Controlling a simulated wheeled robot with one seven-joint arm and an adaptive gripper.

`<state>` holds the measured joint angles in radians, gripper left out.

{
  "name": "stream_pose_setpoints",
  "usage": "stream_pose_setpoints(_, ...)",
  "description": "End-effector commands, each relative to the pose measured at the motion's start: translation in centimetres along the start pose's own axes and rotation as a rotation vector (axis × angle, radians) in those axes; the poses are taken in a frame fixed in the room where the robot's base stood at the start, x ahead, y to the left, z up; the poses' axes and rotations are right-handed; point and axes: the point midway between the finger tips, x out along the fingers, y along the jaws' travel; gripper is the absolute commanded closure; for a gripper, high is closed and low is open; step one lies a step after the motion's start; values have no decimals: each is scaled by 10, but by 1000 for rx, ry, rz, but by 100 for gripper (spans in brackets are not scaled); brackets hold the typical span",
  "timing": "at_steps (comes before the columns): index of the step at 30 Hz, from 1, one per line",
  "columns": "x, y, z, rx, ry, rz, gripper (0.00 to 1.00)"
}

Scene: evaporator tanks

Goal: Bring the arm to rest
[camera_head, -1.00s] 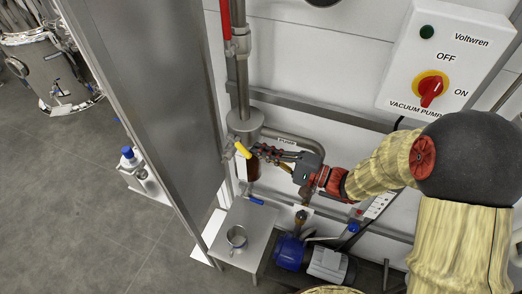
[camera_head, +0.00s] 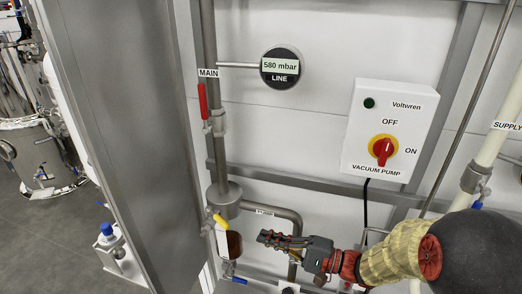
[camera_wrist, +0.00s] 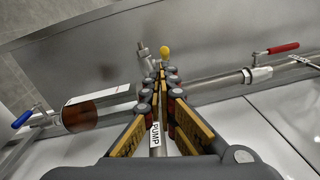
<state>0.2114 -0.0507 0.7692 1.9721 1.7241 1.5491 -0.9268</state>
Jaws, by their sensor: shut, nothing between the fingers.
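My gripper (camera_head: 264,238) points left in the head view, with its dark fingers together and nothing between them. It is to the right of the yellow valve handle (camera_head: 220,221) and looks apart from it. In the wrist view my gripper (camera_wrist: 161,72) has its fingertips close together below the yellow handle (camera_wrist: 165,50). My arm, in a tan cover, reaches in from the lower right corner, and its lower part is out of view.
The PUMP pipe (camera_head: 285,215) runs just behind my gripper. A brown-filled vessel (camera_head: 234,243) hangs left of it. The vacuum pump switch box (camera_head: 388,128) and a gauge reading 580 mbar (camera_head: 281,67) are on the wall above. A steel panel (camera_head: 125,140) stands left.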

Motion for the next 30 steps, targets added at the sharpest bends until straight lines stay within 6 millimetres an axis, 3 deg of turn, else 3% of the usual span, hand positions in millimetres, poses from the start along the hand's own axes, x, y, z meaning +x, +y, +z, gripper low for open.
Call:
stream_pose_setpoints(4, 0, 10, -1, 87, 5, 36, 100)
stream_pose_setpoints(10, -16, 77, 47, 291, -86, 325, 100)
stream_pose_setpoints(14, -44, 102, 87, 315, -138, 575, 100)
stream_pose_setpoints(18, -89, 115, 118, 237, -146, 867, 100)
stream_pose_setpoints(23, -149, 106, 129, 31, -81, 1171, 100)
stream_pose_setpoints(26, -187, 83, 125, -159, -4, 1333, 100)
stream_pose_setpoints(30, -225, 34, 120, -460, 113, 1483, 100)
